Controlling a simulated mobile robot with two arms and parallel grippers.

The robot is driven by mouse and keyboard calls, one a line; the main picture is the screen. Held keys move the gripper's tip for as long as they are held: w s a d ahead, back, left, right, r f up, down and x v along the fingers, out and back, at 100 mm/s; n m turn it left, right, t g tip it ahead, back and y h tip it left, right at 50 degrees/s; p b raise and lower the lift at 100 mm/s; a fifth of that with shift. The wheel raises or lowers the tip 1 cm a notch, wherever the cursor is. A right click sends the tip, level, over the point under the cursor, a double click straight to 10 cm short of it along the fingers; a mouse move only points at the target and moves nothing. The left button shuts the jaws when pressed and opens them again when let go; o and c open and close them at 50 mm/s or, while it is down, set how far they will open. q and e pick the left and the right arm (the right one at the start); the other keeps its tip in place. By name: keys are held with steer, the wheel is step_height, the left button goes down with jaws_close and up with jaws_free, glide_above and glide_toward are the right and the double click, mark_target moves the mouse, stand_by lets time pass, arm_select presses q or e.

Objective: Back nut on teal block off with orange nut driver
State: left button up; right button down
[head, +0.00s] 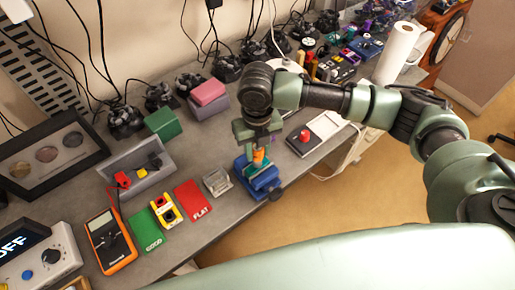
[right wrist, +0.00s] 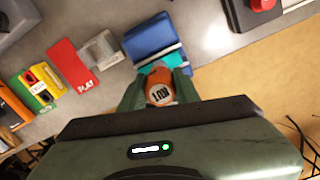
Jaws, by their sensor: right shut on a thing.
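My right gripper (head: 258,146) is shut on the orange nut driver (head: 260,157), holding it upright over the blue vise (head: 264,182) at the table's front edge. In the right wrist view the nut driver (right wrist: 160,88) stands between the green fingers, its grey end facing the camera. The teal block (right wrist: 158,66) shows partly there, at the blue vise (right wrist: 152,38), just beyond the driver. The driver's lower tip and the nut are hidden, so I cannot tell whether they touch. My left gripper is not in view.
Left of the vise are a clear block (head: 217,182), a red FLAT mat (head: 194,200), a green GOOD mat (head: 146,232) and a yellow device (head: 165,209). A grey bin (head: 128,178) stands behind. Floor is open in front.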

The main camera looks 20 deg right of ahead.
steer(key=n, duration=0.6)
steer(key=shift+n, duration=0.4)
steer(key=c, duration=1)
jaws_free()
